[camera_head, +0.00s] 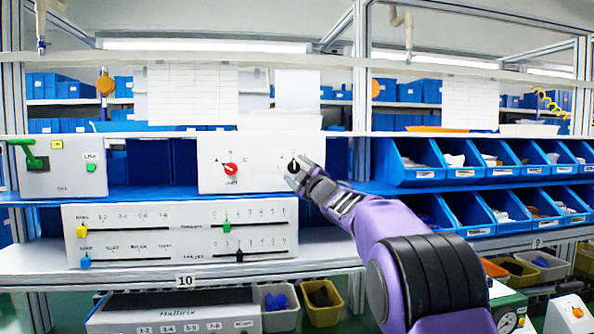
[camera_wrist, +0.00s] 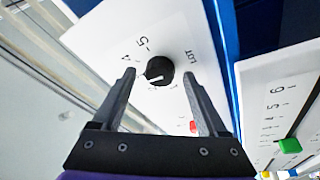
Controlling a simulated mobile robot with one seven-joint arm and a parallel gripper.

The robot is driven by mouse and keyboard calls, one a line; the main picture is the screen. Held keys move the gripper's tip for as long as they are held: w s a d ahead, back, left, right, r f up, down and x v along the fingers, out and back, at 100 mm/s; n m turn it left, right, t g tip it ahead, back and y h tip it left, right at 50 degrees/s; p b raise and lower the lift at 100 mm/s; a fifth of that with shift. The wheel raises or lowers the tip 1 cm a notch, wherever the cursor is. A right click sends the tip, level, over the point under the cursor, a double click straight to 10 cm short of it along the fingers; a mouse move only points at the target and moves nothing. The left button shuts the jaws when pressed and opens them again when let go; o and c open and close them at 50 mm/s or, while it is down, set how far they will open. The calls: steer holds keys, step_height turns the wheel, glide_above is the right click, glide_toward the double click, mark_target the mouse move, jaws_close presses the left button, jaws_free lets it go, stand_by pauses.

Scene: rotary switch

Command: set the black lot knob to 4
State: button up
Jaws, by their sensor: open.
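The black lot knob (camera_head: 292,166) is on the right of the white panel (camera_head: 262,150), partly covered by my gripper (camera_head: 298,178) in the head view. In the wrist view the round black knob (camera_wrist: 160,70) shows between the two fingers of my open gripper (camera_wrist: 159,76), with a gap on each side. I cannot tell how deep the fingers reach. The knob's white pointer line points left and slightly down in the wrist view. The printed 4 is up and left of the knob, the 5 is above it, and LOT is to its right. Some other marks are hidden.
A red knob (camera_head: 231,169) with letter marks is left on the same panel. A slider panel (camera_head: 180,232) stands on the shelf below. A box with a green lever (camera_head: 33,158) is at far left. Blue bins (camera_head: 480,165) stand to the right of my arm.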

jaws_close()
steer(key=shift+f+m+b, duration=0.1)
steer(key=shift+m+b, duration=0.3)
steer(key=m+b, duration=0.2)
steer(key=m+t+h+b, duration=0.1)
steer(key=m, duration=0.1)
steer(key=shift+a+f+m+t+b, duration=0.1)
steer(key=shift+f+m+t+b, duration=0.1)
steer(key=shift+m+t+b, duration=0.15)
steer(key=shift+a+r+m+t+h+b, duration=0.15)
steer(key=shift+m+h+b, duration=0.35)
steer(key=shift+m, duration=0.5)
steer(key=shift+d+f+m+t+h+b, duration=0.1)
steer(key=shift+m+t+h+b, duration=0.15)
steer(key=shift+m+b, duration=0.6)
steer(key=shift+a+r+m+t+h+b, duration=0.15)
steer(key=shift+m+h+b, duration=0.35)
steer(key=shift+m, duration=0.6)
steer(key=shift+d, duration=0.1)
jaws_free()
steer(key=shift+s, duration=0.1)
